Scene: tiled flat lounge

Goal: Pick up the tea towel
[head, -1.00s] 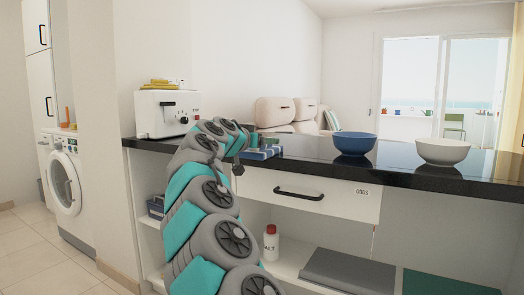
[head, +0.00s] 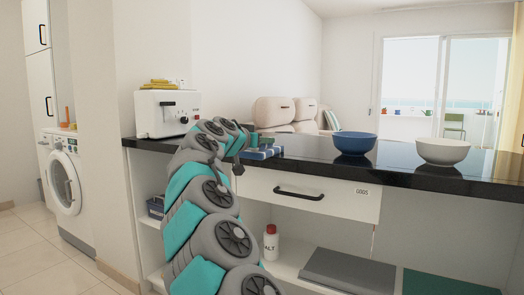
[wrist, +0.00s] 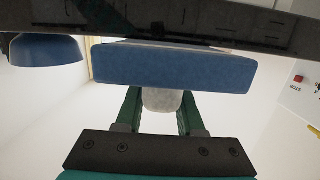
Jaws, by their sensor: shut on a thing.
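In the head view my gripper (head: 249,141) is small and partly covered by my arm.
A white toaster (head: 167,113) stands left of my arm. A blue bowl (head: 354,143) and a white bowl (head: 442,151) stand to the right on the counter. A drawer (head: 330,198) with a dark handle lies below. Counter between towel and blue bowl is clear.

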